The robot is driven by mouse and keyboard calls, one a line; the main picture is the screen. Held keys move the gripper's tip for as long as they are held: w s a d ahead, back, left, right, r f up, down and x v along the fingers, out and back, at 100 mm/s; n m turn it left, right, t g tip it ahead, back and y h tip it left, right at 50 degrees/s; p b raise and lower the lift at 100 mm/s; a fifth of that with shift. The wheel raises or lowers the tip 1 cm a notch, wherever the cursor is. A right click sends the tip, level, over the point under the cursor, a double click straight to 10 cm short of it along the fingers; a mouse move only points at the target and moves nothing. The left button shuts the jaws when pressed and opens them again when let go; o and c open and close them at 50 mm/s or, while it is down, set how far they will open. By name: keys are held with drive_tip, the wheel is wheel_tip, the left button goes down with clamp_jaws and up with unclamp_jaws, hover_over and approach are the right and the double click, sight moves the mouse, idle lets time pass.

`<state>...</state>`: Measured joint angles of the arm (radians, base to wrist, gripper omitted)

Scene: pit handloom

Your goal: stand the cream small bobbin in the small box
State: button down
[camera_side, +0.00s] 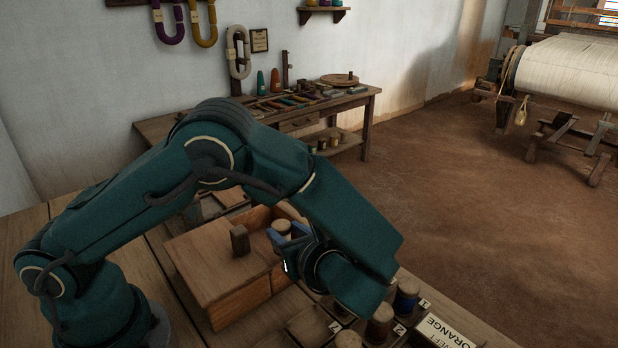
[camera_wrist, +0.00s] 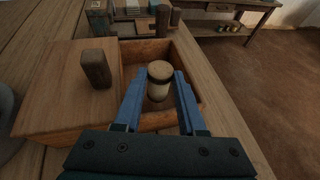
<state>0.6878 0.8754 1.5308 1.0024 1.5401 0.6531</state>
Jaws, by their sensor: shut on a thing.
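The cream small bobbin (camera_wrist: 159,88) stands upright between the blue fingers of my gripper (camera_wrist: 158,100), which are shut on it. Its darker tan top end faces the wrist camera. In the side view the bobbin (camera_side: 283,228) shows just past the fingers of my gripper (camera_side: 287,238). The small wooden box (camera_wrist: 188,68) has an open compartment, and the bobbin is over or inside it; I cannot tell whether its foot touches the floor. The box's plain wooden top (camera_side: 207,262) covers its left part. The fingers hide the bobbin's lower sides.
A dark upright block handle (camera_wrist: 96,68) rises from the box top, left of the bobbin. In the side view, several bobbins (camera_side: 405,299) stand in a numbered row beside an ORANGE WEFT label (camera_side: 445,333). A tool bench (camera_side: 350,98) stands by the wall.

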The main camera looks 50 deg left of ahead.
drive_tip(key=shift+f, duration=0.1)
drive_tip(key=shift+f, duration=0.5)
drive_tip(key=shift+c, duration=2.4)
unclamp_jaws()
